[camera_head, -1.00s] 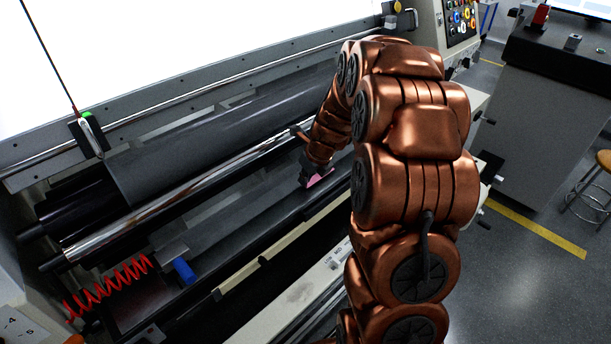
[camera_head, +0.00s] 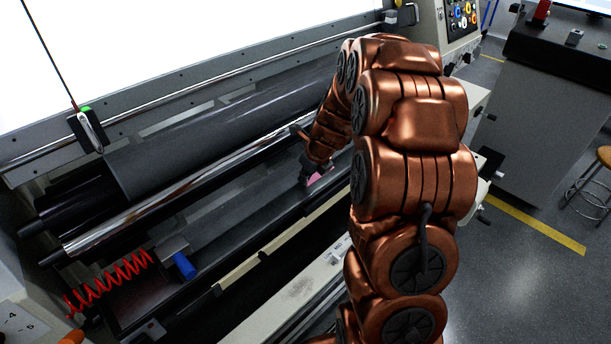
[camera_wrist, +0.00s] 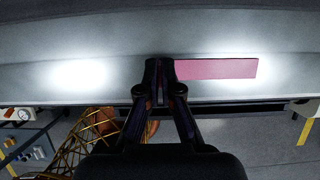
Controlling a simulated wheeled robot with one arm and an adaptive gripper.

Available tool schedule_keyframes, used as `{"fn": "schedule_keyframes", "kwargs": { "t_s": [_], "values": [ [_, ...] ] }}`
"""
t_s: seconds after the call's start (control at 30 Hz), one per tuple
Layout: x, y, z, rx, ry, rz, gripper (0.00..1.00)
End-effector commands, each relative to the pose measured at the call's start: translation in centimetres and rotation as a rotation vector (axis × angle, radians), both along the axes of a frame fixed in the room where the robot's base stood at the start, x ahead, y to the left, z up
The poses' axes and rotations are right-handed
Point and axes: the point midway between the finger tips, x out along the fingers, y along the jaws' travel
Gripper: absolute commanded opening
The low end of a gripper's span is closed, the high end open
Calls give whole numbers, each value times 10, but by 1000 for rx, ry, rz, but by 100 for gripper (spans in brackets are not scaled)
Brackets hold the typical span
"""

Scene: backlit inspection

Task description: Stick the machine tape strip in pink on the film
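The pink machine tape strip (camera_wrist: 217,68) extends right from my gripper (camera_wrist: 161,80) in the wrist view, and its left end is hidden at the fingertips. My fingers are drawn close together at that end. The grey film (camera_wrist: 100,45) spreads behind the strip; I cannot tell whether the strip touches it. In the head view, the strip (camera_head: 320,177) shows as a small pink patch beside my gripper (camera_head: 307,180), low in front of the machine's rollers. My arm hides the right part of the machine.
A dark roller (camera_head: 230,125) and a shiny metal roller (camera_head: 180,190) run across the machine. A red coiled hose (camera_head: 110,284) and a blue part (camera_head: 184,266) lie at lower left. A control panel (camera_head: 461,18) stands at upper right. The floor at right has open room.

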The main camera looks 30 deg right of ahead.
Motion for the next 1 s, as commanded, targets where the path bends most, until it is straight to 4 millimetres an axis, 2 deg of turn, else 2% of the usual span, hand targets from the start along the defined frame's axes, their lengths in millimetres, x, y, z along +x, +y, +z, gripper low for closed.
{"fn": "schedule_keyframes", "kwargs": {
  "t_s": [0.03, 0.37, 0.73, 0.87, 1.0],
  "values": [
    [0, 0, 0, -1, -1, 0, 0],
    [0, 0, 0, -1, 0, 0, 35],
    [-1, -1, 3, -1, -1, 0, 35],
    [-4, -2, 14, -4, -3, -1, 35],
    [-12, -5, 33, -4, -3, -2, 35]
  ]
}}
